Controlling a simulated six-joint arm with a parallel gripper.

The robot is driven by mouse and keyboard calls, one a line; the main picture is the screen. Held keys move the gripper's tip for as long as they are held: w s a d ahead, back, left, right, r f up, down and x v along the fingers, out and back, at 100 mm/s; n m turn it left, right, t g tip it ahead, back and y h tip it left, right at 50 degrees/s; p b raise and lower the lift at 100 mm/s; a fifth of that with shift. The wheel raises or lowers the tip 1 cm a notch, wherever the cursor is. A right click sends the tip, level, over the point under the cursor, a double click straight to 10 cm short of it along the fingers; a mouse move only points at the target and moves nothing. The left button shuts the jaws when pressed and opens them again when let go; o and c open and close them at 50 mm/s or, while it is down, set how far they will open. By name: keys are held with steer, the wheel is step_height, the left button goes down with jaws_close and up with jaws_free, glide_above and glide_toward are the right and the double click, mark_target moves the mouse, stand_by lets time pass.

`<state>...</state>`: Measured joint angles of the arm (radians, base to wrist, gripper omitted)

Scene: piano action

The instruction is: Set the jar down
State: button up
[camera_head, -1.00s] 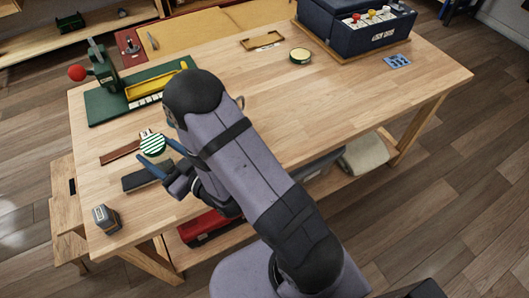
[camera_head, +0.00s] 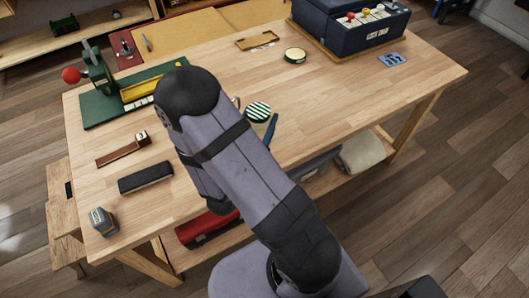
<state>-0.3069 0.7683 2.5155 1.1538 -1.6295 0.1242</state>
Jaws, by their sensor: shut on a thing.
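The jar (camera_head: 257,109), seen from above with a green-and-white striped lid, is at the middle of the workbench, just right of my arm. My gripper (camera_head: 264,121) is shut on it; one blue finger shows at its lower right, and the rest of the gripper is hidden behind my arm. The jar's body is mostly hidden, and I cannot tell whether its base touches the bench top (camera_head: 330,100).
Bare wood lies right of the jar. At left are a black block (camera_head: 146,177), a brown wooden piece (camera_head: 124,150), a grey block (camera_head: 104,221) and a green press (camera_head: 98,72).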

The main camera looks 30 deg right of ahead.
steer(key=shift+s+d+m+g+h, duration=0.4)
steer(key=shift+s+d+g, duration=0.1)
steer(key=shift+s+d, duration=0.15)
steer(key=shift+a, duration=0.1)
steer(key=shift+f, duration=2.9)
steer(key=shift+f, duration=1.9)
steer(key=shift+f, duration=0.2)
steer(key=o, duration=1.3)
